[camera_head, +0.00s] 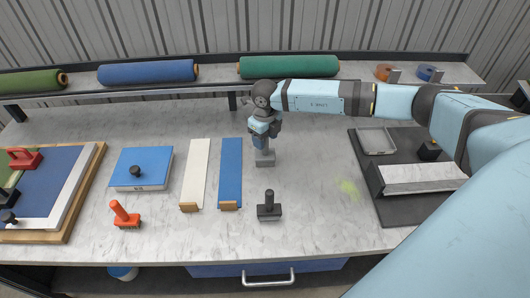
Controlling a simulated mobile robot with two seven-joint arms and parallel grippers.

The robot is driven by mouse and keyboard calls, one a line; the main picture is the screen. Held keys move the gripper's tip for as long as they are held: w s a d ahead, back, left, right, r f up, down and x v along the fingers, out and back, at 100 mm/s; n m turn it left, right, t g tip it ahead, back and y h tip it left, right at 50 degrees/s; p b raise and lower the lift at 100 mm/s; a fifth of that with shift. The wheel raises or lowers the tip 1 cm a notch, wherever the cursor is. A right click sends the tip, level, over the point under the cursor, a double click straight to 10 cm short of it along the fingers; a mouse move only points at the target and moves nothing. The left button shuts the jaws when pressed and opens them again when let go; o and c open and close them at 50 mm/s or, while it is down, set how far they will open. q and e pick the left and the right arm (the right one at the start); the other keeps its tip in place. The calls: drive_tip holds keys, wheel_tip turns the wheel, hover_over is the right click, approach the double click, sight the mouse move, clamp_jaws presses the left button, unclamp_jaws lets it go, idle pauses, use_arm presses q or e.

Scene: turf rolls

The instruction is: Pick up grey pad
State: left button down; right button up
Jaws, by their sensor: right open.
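The best match for the grey pad (269,211) is a dark grey block with an upright knob handle, standing on the pale marbled worktop near its front edge, right of the blue strip. My right gripper (264,160) points down over the worktop behind this pad, apart from it. It is open, and I see nothing held in it. My left gripper is not in view.
A blue strip (230,170) and a white strip (196,170) lie left of my gripper. Further left are an orange handled pad (124,217) and a blue box (142,168). A dark mat (405,213) with a grey tray (376,141) lies right. Turf rolls sit on the back shelf.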

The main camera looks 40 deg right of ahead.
drive_tip(key=shift+f, duration=0.8)
drive_tip(key=c, duration=1)
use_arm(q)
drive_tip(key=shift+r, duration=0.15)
use_arm(e)
drive_tip(key=shift+r, duration=0.1)
